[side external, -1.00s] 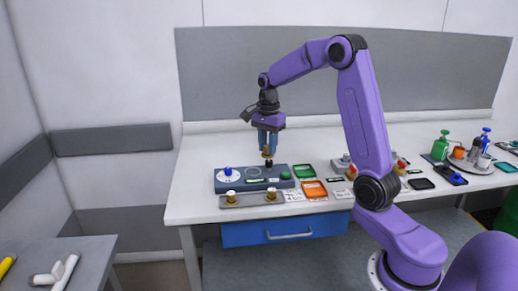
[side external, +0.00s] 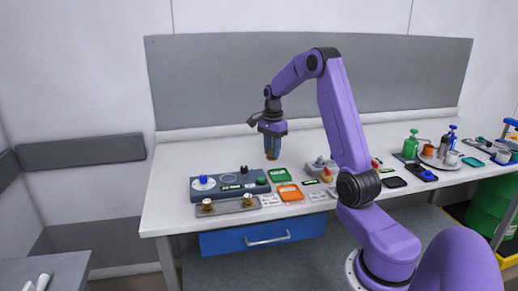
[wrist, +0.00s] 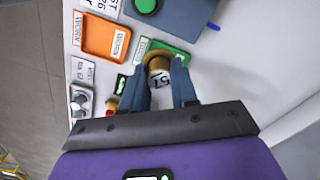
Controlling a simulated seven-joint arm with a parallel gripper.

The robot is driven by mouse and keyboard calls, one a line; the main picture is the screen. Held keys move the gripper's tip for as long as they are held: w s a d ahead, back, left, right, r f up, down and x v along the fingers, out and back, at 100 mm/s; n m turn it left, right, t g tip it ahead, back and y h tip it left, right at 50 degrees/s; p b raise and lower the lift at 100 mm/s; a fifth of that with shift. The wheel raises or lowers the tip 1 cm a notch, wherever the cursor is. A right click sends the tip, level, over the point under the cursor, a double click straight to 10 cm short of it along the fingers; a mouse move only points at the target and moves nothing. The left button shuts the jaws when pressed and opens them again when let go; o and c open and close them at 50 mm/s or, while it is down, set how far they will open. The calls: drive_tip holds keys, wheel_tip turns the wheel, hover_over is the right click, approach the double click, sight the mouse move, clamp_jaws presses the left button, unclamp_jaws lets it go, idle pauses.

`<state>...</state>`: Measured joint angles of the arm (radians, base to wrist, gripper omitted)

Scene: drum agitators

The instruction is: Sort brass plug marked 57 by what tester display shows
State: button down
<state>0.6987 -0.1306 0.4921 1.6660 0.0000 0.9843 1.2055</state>
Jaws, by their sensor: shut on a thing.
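My gripper (side external: 272,152) is shut on a brass plug (wrist: 158,66) and holds it in the air, by the green tray (side external: 280,175) in the side view. The blue-grey tester (side external: 226,193) stands left of the trays. Its display (side external: 231,187) has a green strip, too small to read.
Brass plugs (side external: 207,205) stand on a metal holder (side external: 228,207) before the tester. Labels, a grey device (side external: 319,166) and a black tray (side external: 393,182) lie to the right. Bottles and cups stand further right. The bench behind the tester is clear.

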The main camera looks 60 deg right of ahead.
drive_tip(key=shift+m, duration=0.3)
drive_tip(key=shift+s+d+f, duration=0.15)
drive_tip(key=shift+d+f, duration=0.65)
drive_tip(key=shift+f, duration=0.6)
drive_tip(key=shift+s+d+f, duration=0.15)
drive_tip(key=shift+d+f, duration=0.65)
drive_tip(key=shift+f, duration=0.6)
drive_tip(key=shift+s+d+f, duration=0.15)
drive_tip(key=shift+d+f, duration=0.65)
drive_tip(key=shift+f, duration=0.6)
drive_tip(key=shift+f, duration=0.4)
drive_tip(key=c, duration=0.8)
unclamp_jaws()
drive_tip(key=o, duration=0.3)
drive_tip(key=shift+r, duration=0.2)
